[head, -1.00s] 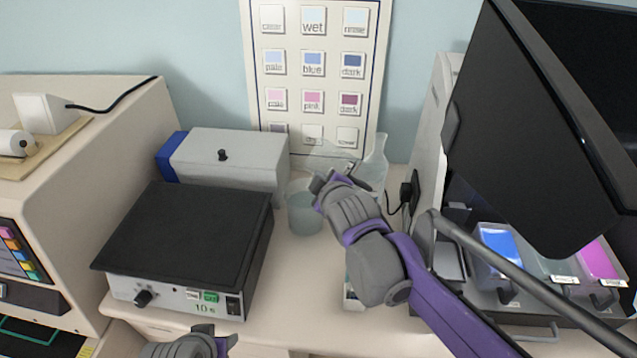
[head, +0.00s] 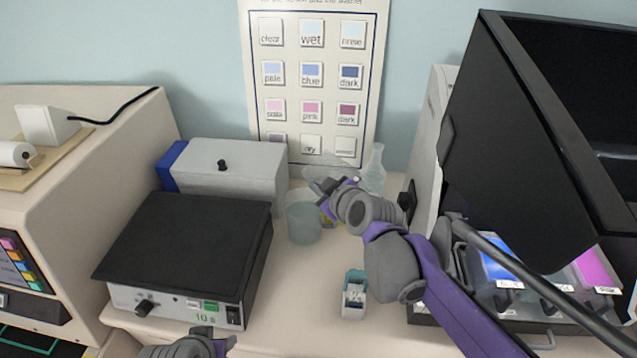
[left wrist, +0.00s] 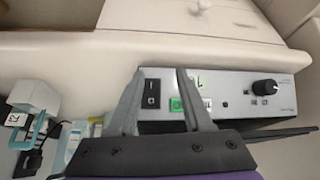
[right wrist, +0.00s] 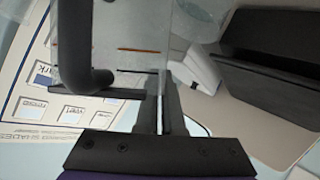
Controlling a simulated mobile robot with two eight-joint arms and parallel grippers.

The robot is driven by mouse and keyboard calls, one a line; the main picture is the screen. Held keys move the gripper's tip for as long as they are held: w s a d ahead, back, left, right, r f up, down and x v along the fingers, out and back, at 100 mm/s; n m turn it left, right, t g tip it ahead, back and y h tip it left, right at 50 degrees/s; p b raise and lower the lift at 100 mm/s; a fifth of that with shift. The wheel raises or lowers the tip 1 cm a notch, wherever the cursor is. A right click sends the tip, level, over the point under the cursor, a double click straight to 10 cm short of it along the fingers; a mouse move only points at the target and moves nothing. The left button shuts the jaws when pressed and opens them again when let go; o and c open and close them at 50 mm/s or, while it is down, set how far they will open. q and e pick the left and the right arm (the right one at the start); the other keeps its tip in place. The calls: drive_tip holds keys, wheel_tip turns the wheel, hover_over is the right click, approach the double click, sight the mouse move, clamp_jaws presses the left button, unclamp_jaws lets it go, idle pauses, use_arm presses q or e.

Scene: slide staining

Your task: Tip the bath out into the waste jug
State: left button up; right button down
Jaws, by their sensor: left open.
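The bath (head: 331,168) is a clear, see-through vessel at the back of the bench, tilted, with my right gripper (head: 337,190) at it. In the right wrist view the clear bath wall (right wrist: 115,45) and its dark curved handle fill the left side, and the right gripper (right wrist: 162,105) has its fingers close together on it. The translucent waste jug (head: 303,223) stands upright just left of and below the bath. Whether liquid is left in the bath cannot be told. My left gripper (left wrist: 160,88) is open and empty near the black-topped heater's front.
A black-topped heater (head: 185,245) and a grey box (head: 228,175) stand left of the jug. A clear flask (head: 374,172) stands close behind the right gripper. A small rack (head: 354,295) stands in front. Coloured baths (head: 497,265) sit under the black hood at right.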

drive_tip(key=shift+w+d+r+m+y+p, duration=0.1)
drive_tip(key=shift+r+m+y+p, duration=0.05)
drive_tip(key=shift+m+y+p, duration=0.45)
drive_tip(key=shift+d+r+m+y+p, duration=0.1)
drive_tip(key=shift+r+m+y+p, duration=0.05)
drive_tip(key=shift+m+y+p, duration=0.4)
drive_tip(key=shift+f+m, duration=0.1)
drive_tip(key=shift+m, duration=0.25)
use_arm(q)
drive_tip(key=shift+t, duration=0.3)
drive_tip(key=w+r, duration=0.1)
drive_tip(key=r, duration=0.1)
drive_tip(key=w+r, duration=0.1)
drive_tip(key=r, duration=0.1)
drive_tip(key=shift+w, duration=0.3)
use_arm(e)
drive_tip(key=shift+a+f+g+y, duration=0.1)
drive_tip(key=shift+g+y, duration=0.15)
drive_tip(key=shift+g, duration=0.05)
use_arm(q)
drive_tip(key=shift+s+r, duration=0.1)
drive_tip(key=shift+s, duration=0.05)
use_arm(e)
drive_tip(key=shift+s, duration=0.2)
drive_tip(key=shift+w, duration=0.1)
